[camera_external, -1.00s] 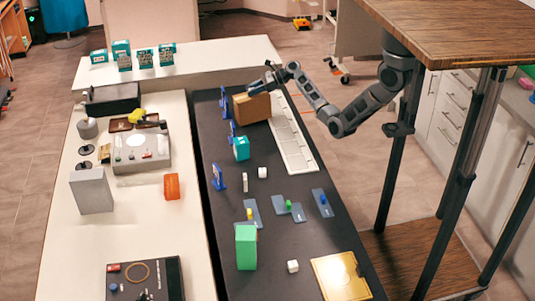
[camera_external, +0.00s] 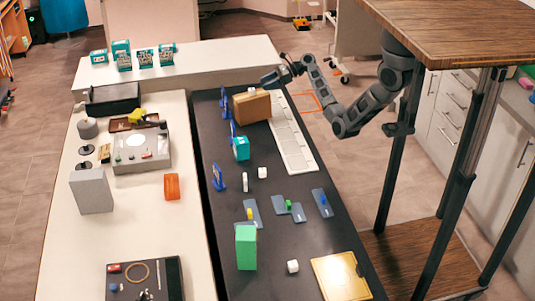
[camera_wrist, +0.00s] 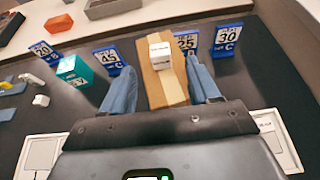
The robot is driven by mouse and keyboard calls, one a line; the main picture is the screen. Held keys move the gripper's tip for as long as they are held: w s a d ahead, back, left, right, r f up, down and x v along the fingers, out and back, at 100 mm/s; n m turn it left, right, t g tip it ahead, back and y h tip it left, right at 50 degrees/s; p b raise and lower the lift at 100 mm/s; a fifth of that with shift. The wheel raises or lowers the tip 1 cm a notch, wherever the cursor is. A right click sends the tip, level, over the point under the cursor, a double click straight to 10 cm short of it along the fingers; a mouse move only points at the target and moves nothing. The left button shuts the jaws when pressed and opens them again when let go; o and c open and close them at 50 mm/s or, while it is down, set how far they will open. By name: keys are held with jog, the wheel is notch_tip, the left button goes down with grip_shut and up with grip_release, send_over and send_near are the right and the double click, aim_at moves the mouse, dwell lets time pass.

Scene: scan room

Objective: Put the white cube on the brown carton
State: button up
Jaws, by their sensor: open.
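The brown carton (camera_external: 251,107) stands at the far end of the dark counter and shows between my fingers in the wrist view (camera_wrist: 174,88). A pale block-like shape (camera_wrist: 160,50) with print shows at its top there; I cannot tell whether it is a cube or a label. A small white cube (camera_external: 262,172) lies mid-counter, and it also shows in the wrist view (camera_wrist: 41,100). Another white cube (camera_external: 292,266) lies near the front, by the yellow plate.
Blue number signs (camera_wrist: 227,38) line the counter's edge near the carton. A teal box (camera_external: 241,148) and a green block (camera_external: 246,247) stand along the left side. White trays (camera_external: 293,140) lie right of the carton. The counter's front middle has some free room.

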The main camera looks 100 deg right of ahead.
jog(key=shift+v, duration=2.35)
